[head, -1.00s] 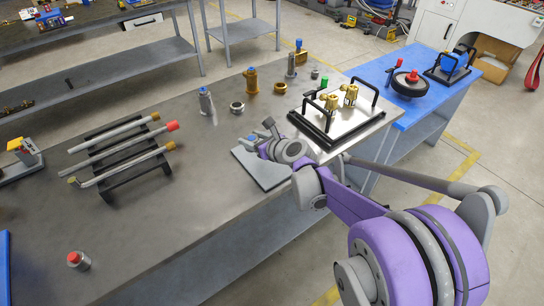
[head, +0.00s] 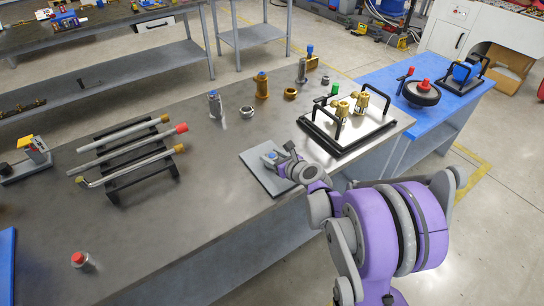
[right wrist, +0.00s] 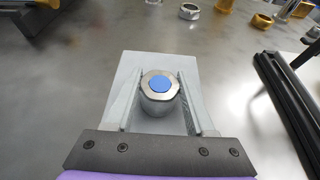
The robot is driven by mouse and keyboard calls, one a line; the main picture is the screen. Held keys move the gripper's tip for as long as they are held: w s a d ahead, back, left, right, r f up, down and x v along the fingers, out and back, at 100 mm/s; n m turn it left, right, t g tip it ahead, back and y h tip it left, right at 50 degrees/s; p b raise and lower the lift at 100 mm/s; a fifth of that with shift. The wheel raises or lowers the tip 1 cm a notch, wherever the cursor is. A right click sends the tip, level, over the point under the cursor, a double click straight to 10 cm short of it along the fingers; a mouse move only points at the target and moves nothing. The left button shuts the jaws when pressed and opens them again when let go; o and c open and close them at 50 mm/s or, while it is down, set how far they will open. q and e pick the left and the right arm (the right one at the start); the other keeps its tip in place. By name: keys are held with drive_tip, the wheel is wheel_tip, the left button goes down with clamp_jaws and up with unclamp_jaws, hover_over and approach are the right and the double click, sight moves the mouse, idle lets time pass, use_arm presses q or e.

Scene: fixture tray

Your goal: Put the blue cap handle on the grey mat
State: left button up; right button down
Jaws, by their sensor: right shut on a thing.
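The blue cap handle (right wrist: 160,86), a short metal cylinder with a nut-like rim and a blue top, stands upright between the fingers of my right gripper (right wrist: 161,98). In the head view its blue top (head: 271,155) shows at the tips of my right gripper (head: 279,158). The gripper is shut on it. The grey mat (head: 258,172) lies on the steel table directly under the handle; it also shows in the right wrist view (right wrist: 130,66). I cannot tell whether the handle's base touches the mat. My left gripper is not in view.
A white tray (head: 326,138) with black handles and brass parts stands right of the mat. Behind are another blue-topped metal piece (head: 214,104), a brass piece (head: 262,88) and a nut (head: 247,112). A rack of rods (head: 135,176) stands left. The table front is mostly clear.

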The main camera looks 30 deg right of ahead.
drive_tip(key=shift+f, duration=0.15)
drive_tip(key=shift+c, duration=1.2)
unclamp_jaws()
